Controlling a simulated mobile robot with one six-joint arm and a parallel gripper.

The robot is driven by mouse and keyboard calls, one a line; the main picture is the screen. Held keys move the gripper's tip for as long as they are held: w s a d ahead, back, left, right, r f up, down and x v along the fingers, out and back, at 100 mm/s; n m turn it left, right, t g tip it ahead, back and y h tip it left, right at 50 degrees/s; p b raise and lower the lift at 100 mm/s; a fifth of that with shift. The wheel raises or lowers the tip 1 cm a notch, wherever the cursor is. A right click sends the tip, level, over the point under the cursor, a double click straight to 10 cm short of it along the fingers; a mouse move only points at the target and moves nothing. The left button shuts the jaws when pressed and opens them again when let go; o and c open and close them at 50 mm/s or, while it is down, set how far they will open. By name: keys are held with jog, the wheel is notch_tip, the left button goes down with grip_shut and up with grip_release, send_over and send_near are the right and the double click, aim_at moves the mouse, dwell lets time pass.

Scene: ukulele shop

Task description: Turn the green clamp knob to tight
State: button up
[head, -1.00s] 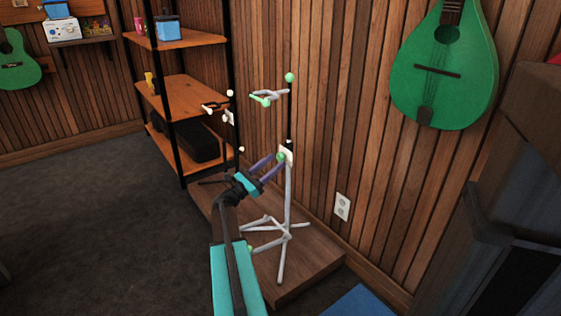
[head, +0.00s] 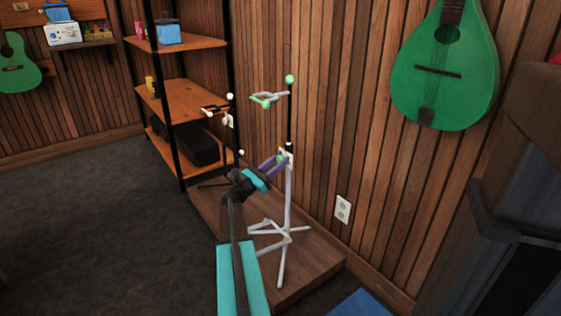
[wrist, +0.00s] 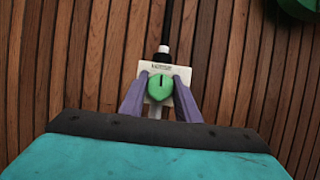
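The green clamp knob (wrist: 160,88) sits on a white clamp plate (wrist: 145,68) on the stand's pole, with small unreadable print above it. A dark upright mark shows on the knob's face. My gripper (wrist: 160,80) has its two purple fingers on either side of the knob, with no clear gap visible; it looks shut on the knob. In the head view my gripper (head: 279,162) reaches the clamp from the lower left, and a bit of the knob (head: 281,158) shows at the fingertips. The grey stand (head: 287,200) is upright, with a padded green-tipped yoke above.
The stand is on a low wooden platform (head: 310,275) by the slatted wall. A smaller stand (head: 225,118) is behind to the left, near a shelf (head: 175,95). A green instrument (head: 447,75) hangs at right, above a wall outlet (head: 342,209). Open carpet lies left.

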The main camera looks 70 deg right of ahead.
jog(key=shift+m+g+y+p, duration=0.25)
jog(key=shift+m+g+y, duration=0.15)
jog(key=shift+m, duration=0.75)
jog(key=shift+m+g+y+p, duration=0.2)
jog(key=shift+m+g+y, duration=0.2)
jog(key=shift+m, duration=0.75)
jog(key=o, duration=1)
jog(key=p+v, duration=0.4)
jog(key=v, duration=1)
